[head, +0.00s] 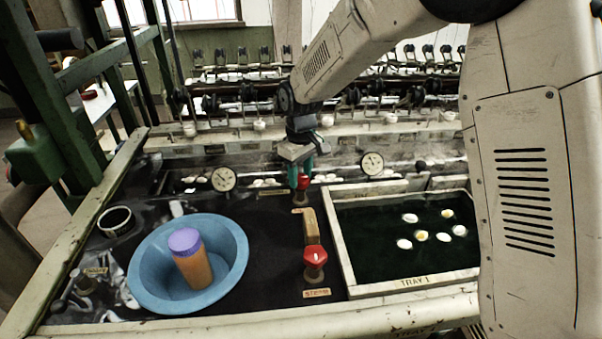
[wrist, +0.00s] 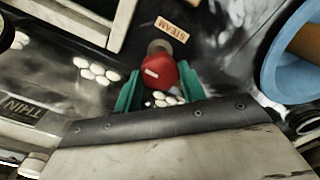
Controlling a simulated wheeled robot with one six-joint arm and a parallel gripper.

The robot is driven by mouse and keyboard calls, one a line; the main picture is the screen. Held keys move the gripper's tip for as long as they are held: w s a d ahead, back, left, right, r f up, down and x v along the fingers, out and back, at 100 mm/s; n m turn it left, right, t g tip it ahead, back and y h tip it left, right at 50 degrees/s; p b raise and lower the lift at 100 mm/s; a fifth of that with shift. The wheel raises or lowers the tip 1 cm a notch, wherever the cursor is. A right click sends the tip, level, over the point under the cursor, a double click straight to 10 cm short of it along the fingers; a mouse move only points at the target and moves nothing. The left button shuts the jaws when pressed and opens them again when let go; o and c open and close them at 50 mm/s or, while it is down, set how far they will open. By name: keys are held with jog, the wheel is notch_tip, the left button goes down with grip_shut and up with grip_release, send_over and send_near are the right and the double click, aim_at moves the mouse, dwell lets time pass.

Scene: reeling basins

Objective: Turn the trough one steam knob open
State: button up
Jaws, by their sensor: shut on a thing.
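My gripper (head: 301,172) points down at the back of the dark bench. Its green fingers are shut on a red knob (head: 303,183), which is partly hidden by the fingers. In the wrist view the red knob (wrist: 157,74) sits between the green fingers (wrist: 158,88), with a short white mark on its face. A STEAM label (wrist: 171,29) lies beside that knob. A second red knob (head: 315,258) stands nearer, at the front of the bench, with a label plate (head: 317,293) before it and a brass pipe (head: 309,226) behind it.
A blue basin (head: 145,270) holding an orange jar (head: 193,268) with a purple lid stands left. A framed tray (head: 341,262) of dark water with several white cocoons lies right. Two round gauges (head: 223,179) (head: 372,163) flank my gripper. Reeling machinery runs along the back.

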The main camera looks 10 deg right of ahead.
aim_at(301, 177)
jog(key=shift+n, duration=0.4)
jog(key=o, duration=1)
jog(key=shift+c, duration=0.2)
notch_tip(301, 177, up, 8)
jog(key=shift+f, duration=0.1)
jog(key=s+d+r+m, duration=0.2)
jog(key=s+d, duration=0.4)
jog(key=s, duration=0.5)
jog(key=s+d+r+m+t, duration=0.1)
jog(key=s+d+r+m, duration=0.2)
jog(key=s, duration=0.9)
jog(key=s+d+r+m, duration=0.3)
jog(key=s+d+m, duration=0.1)
jog(key=s+d, duration=0.6)
jog(key=shift+s+r, duration=0.25)
jog(key=shift+s, duration=0.9)
